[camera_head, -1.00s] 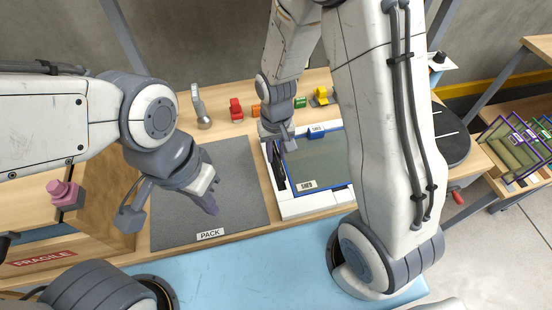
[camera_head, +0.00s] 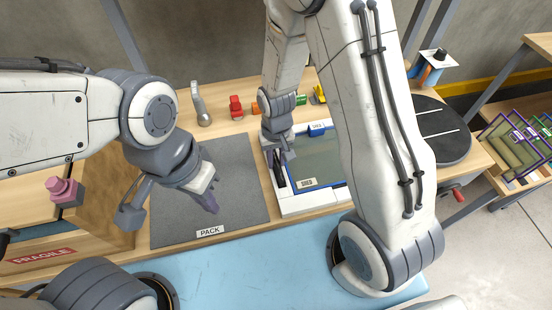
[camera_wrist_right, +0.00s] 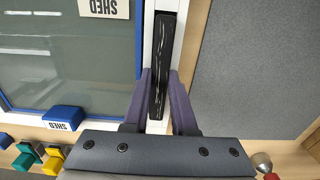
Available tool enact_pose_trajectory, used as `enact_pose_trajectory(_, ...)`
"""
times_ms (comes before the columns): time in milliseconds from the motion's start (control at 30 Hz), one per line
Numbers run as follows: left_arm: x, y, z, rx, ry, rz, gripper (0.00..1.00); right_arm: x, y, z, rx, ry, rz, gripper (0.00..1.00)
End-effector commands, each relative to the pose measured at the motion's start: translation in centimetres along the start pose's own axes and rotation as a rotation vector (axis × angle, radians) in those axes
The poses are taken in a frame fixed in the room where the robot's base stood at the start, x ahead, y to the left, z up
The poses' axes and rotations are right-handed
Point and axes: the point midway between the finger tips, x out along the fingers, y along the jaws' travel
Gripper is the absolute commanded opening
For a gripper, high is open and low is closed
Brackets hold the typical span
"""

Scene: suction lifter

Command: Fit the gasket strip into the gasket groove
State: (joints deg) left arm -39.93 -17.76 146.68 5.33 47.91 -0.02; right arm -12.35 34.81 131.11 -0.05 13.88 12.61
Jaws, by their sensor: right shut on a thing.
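The black gasket strip (camera_wrist_right: 163,60) lies lengthwise between the two purple fingers of my right gripper (camera_wrist_right: 163,100) in the right wrist view. The gripper is shut on it. The strip is over the white left side bar of the frame (camera_wrist_right: 150,40), beside the glass; whether it is seated in the groove cannot be told, as the strip covers it. In the head view my right gripper (camera_head: 284,157) and the strip (camera_head: 279,174) are at the left side of the white frame (camera_head: 310,203). My left gripper (camera_head: 209,200) hangs above the grey mat; its finger opening is unclear.
The grey PACK mat (camera_head: 235,160) is bare left of the frame. A blue SHED block (camera_head: 317,130) sits on the frame's far edge. Small coloured clamps and a hammer-like tool (camera_head: 201,108) stand behind. A black turntable (camera_head: 443,130) is at the right.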

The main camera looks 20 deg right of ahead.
Motion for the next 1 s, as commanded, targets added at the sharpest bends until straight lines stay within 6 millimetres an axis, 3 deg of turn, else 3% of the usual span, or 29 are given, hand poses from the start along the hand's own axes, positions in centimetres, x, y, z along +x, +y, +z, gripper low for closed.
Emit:
enact_pose_trajectory(33, 0.1, 0.0, 0.0, 0.000, 0.000, 0.000, 0.00, 0.2, 0.0, 0.1, 0.000, -0.003, 0.001, 0.00)
enact_pose_trajectory(67, 0.1, 0.0, 0.0, 0.000, 0.000, 0.000, 0.00, 0.3, 0.0, 0.1, 0.000, -0.004, 0.001, 0.36)
enact_pose_trajectory(100, 0.1, 0.0, 0.0, 0.000, 0.000, 0.000, 0.00, 0.3, 0.0, 0.1, 0.000, -0.004, 0.001, 0.52)
enact_pose_trajectory(133, 0.1, 0.0, 0.0, 0.000, 0.000, 0.000, 0.00, 0.3, 0.0, 0.1, 0.000, -0.004, 0.001, 0.55)
enact_pose_trajectory(367, 0.0, 0.0, 0.0, 0.000, 0.000, 0.000, 0.00, 0.2, 0.1, 0.2, 0.000, -0.006, 0.002, 0.55)
enact_pose_trajectory(533, -0.8, 0.1, -0.1, 0.000, 0.001, 0.000, 0.00, -1.5, 0.1, 0.1, 0.001, -0.002, 0.001, 0.55)
enact_pose_trajectory(1000, -0.2, 0.0, 0.0, 0.000, 0.000, 0.000, 0.00, -11.1, 0.0, 0.0, 0.000, 0.002, -0.001, 0.55)
